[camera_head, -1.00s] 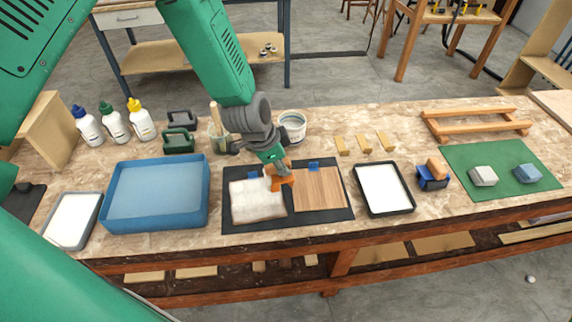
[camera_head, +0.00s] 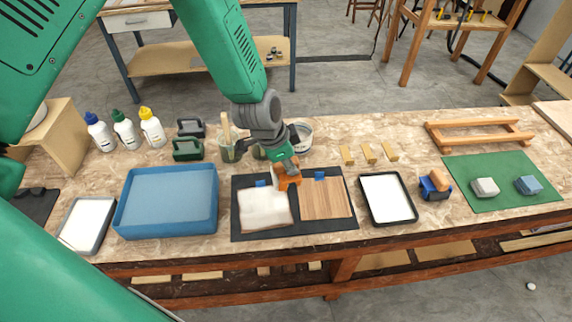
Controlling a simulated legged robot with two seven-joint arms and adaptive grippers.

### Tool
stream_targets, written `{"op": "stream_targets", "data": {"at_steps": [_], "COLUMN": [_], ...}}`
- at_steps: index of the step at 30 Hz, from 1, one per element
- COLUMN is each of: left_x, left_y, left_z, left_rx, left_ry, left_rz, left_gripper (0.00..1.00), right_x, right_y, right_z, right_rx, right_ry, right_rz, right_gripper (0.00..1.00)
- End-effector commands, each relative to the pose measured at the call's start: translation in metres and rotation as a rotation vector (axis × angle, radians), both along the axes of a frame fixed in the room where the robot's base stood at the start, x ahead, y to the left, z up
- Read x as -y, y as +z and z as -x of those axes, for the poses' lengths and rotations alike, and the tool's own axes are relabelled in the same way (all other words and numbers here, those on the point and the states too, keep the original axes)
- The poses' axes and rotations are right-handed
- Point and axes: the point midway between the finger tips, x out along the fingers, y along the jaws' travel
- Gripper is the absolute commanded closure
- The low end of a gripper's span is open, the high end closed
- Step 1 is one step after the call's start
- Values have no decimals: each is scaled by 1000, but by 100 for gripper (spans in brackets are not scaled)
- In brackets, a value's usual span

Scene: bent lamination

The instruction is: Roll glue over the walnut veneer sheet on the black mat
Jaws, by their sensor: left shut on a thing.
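My left gripper (camera_head: 283,163) is shut on an orange tool (camera_head: 288,181), which looks like a roller; its lower end is hard to make out. It is over the back middle of the black mat (camera_head: 294,232), between two sheets. The left sheet (camera_head: 264,209) is mostly whitish, with a brownish lower edge, as if coated with glue. The right sheet (camera_head: 325,199) shows bare striped brown wood. I cannot tell if the tool touches either sheet. My right gripper is not in view.
A blue tray (camera_head: 169,230) stands left of the mat, a white-filled black tray (camera_head: 388,198) right of it. Behind the gripper are a container with a brush (camera_head: 228,150) and a white tub (camera_head: 302,132), partly hidden. A green mat (camera_head: 498,170) holds two blocks at right.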

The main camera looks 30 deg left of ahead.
Motion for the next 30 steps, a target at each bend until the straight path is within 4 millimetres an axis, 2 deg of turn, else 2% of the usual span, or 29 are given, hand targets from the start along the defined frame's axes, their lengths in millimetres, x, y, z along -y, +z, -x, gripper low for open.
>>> {"op": "stream_targets", "data": {"at_steps": [11,18,23,30], "left_x": [3,16,15,17], "left_y": [2,12,1,-25], "left_z": [0,21,21,21], "left_rx": [1,-7,-7,-8], "left_ry": [-2,-10,-8,-9], "left_rz": [-2,18,19,17], "left_gripper": [100,100,100,100], "right_x": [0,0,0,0], "right_y": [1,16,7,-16], "right_z": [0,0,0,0], "right_rx": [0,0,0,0], "right_ry": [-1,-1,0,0], "right_rz": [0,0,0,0], "right_gripper": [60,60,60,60]}}
